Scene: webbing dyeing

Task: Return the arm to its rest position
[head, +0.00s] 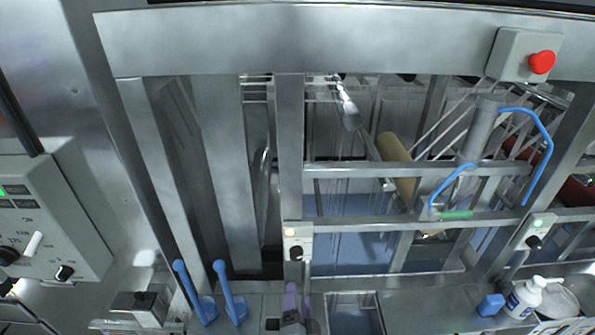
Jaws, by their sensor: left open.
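My left gripper (298,293) shows at the bottom edge of the head view, right of the two blue levers. Its dark body is at the picture's edge and its two purple fingers point up the picture. The fingers are apart, with nothing seen between them. Most of my left arm is out of the picture. My right gripper is not in view.
A steel machine frame (290,150) stands ahead, with a small switch box (297,243) just beyond the gripper. A rectangular basin (355,318) is close on the right. A white bottle (525,297) and red button (542,62) are farther right.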

